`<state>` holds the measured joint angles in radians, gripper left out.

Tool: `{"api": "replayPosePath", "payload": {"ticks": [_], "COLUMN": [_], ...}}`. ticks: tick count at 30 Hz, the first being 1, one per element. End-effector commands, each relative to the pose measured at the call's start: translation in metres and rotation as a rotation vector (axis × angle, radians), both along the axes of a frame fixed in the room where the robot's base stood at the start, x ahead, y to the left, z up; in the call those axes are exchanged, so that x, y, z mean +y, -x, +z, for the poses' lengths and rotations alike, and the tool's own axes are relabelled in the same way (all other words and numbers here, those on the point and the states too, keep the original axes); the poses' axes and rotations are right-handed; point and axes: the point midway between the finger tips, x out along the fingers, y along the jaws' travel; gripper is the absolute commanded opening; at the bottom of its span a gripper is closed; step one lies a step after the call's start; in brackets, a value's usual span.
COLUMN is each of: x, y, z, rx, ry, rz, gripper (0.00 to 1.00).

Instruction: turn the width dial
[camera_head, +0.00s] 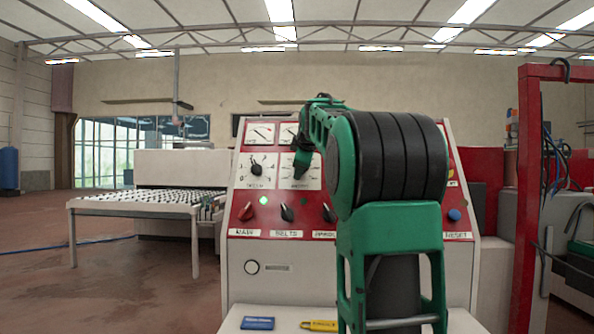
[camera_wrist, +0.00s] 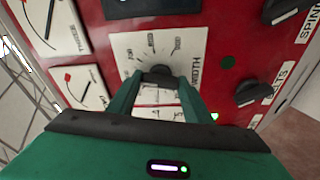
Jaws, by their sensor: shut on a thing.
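The width dial is a dark knob (camera_wrist: 158,73) on a white scale plate (camera_wrist: 128,52) in the wrist view, with printed marks around it and a label along its right side. My gripper (camera_wrist: 157,82) has its two green fingers on either side of the knob and is shut on it. The fingers hide part of the knob, so its pointer is hard to read. In the head view, my gripper (camera_head: 301,165) reaches the right-hand scale plate (camera_head: 315,178) of the red panel, and the arm covers much of that area.
A second dial (camera_head: 256,169) sits just left. Below are the red main knob (camera_head: 246,211), the belts knob (camera_head: 287,213) and another dark knob (camera_head: 329,213). Gauges (camera_head: 260,133) sit above. A blue reset button (camera_head: 454,215) is at right. A roller table (camera_head: 150,202) stands left.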

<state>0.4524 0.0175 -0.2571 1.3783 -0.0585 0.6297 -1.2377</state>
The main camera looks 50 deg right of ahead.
Motion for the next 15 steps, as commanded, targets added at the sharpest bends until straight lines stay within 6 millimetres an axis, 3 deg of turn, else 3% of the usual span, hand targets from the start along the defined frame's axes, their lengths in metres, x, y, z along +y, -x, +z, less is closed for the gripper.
{"api": "replayPosePath", "payload": {"ticks": [15], "x": [0.0021], "y": [-0.0029], "z": [-0.0014], "rx": [0.283], "ry": [0.233], "rz": [0.214], "gripper": [0.23]}}
